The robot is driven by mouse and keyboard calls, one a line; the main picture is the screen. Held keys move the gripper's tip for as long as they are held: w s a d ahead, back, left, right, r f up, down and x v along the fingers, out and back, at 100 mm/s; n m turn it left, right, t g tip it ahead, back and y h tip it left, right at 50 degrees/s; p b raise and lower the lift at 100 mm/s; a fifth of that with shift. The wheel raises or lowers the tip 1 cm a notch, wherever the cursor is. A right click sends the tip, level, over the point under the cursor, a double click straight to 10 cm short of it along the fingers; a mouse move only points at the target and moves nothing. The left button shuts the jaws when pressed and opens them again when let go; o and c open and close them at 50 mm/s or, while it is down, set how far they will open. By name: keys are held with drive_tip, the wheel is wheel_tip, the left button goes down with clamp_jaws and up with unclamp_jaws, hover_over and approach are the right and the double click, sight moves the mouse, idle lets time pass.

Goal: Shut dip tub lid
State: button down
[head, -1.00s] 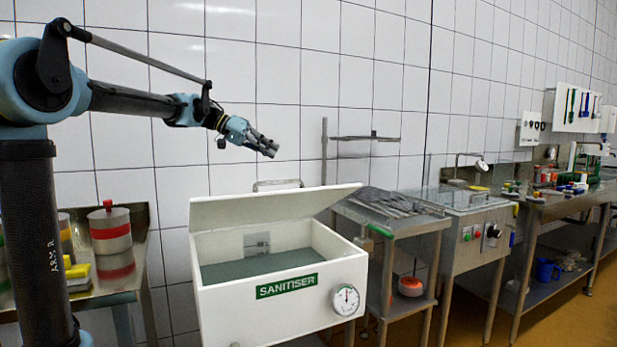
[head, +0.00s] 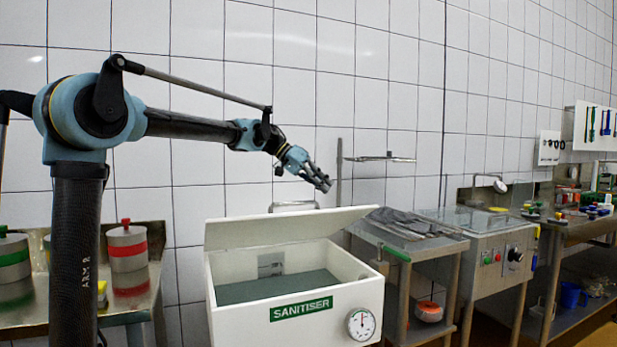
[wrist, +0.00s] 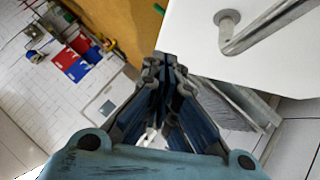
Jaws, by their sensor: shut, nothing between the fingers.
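The white sanitiser dip tub (head: 230,322) has a green label and a round dial on its front. Its lid (head: 290,226) is open, tilted up over the back half of the tub, with grey-green liquid showing below. My gripper (head: 326,185) is in the air above the raised lid, apart from it, toward its right part. In the wrist view my gripper (wrist: 165,65) is shut and empty. The lid's white surface (wrist: 215,55) and a grey bar handle (wrist: 262,25) lie to the right of the fingers there.
A steel table (head: 148,308) with red-banded and green-banded containers stands at left. A cart (head: 430,245) with flat metal pieces stands right of the tub, beside a steel unit with buttons (head: 490,245). A wall rail (head: 380,158) is behind. The air around my gripper looks clear.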

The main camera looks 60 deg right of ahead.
drive_tip(key=shift+s+a+f, duration=0.15)
drive_tip(key=shift+s+f, duration=0.2)
drive_tip(key=shift+f, duration=0.3)
drive_tip(key=shift+s+a+f, duration=0.2)
drive_tip(key=shift+s+f, duration=0.1)
drive_tip(key=shift+f, duration=0.35)
drive_tip(key=shift+s+a+f, duration=0.15)
drive_tip(key=shift+s+f, duration=0.2)
drive_tip(key=shift+f, duration=0.3)
drive_tip(key=shift+a+f, duration=0.1)
drive_tip(key=shift+f, duration=0.05)
